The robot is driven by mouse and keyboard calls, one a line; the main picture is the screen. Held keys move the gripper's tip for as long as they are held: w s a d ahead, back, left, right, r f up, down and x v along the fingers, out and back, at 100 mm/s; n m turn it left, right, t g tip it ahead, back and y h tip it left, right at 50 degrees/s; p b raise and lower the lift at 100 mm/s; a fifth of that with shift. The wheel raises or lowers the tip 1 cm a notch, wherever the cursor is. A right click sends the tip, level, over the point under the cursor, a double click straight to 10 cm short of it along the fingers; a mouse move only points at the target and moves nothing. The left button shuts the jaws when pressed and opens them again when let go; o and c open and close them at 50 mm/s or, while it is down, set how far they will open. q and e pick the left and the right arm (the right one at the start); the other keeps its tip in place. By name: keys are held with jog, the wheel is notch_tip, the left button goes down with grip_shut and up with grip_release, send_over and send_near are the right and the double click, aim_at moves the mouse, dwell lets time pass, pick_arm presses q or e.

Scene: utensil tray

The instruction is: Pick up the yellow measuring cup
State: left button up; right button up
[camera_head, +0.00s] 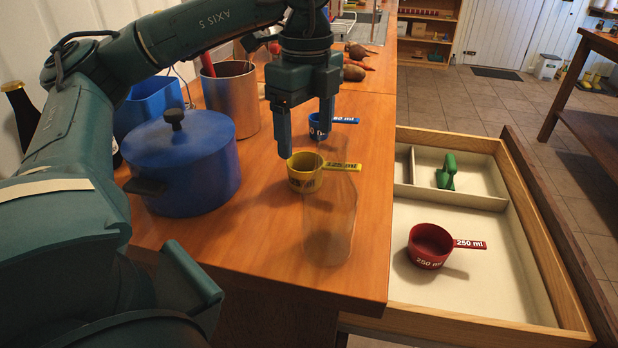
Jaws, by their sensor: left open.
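The yellow measuring cup (302,182) stands on the wooden counter, its handle (341,166) pointing right. My left gripper (305,147) comes down from above, open and empty. Its fingertips are apart, just above and behind the cup's rim in the picture; exact height above it is hard to tell. A clear glass (331,225) stands in front and partly overlaps the cup's right side. My right gripper is not in view.
A blue measuring cup (317,126) stands behind. A lidded blue pot (185,165) and a metal canister (233,98) stand left. An open drawer (470,290) at right holds a red measuring cup (429,246) and a green object (447,172). The counter's front edge is near the glass.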

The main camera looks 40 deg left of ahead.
aim_at(308, 165)
pick_arm(q)
jog(key=shift+w+f+b, duration=0.1)
jog(key=shift+f+b, duration=0.2)
jog(key=shift+f, duration=3.2)
jog(key=shift+c, duration=0.4)
jog(key=c, duration=1)
jog(key=shift+o, duration=0.2)
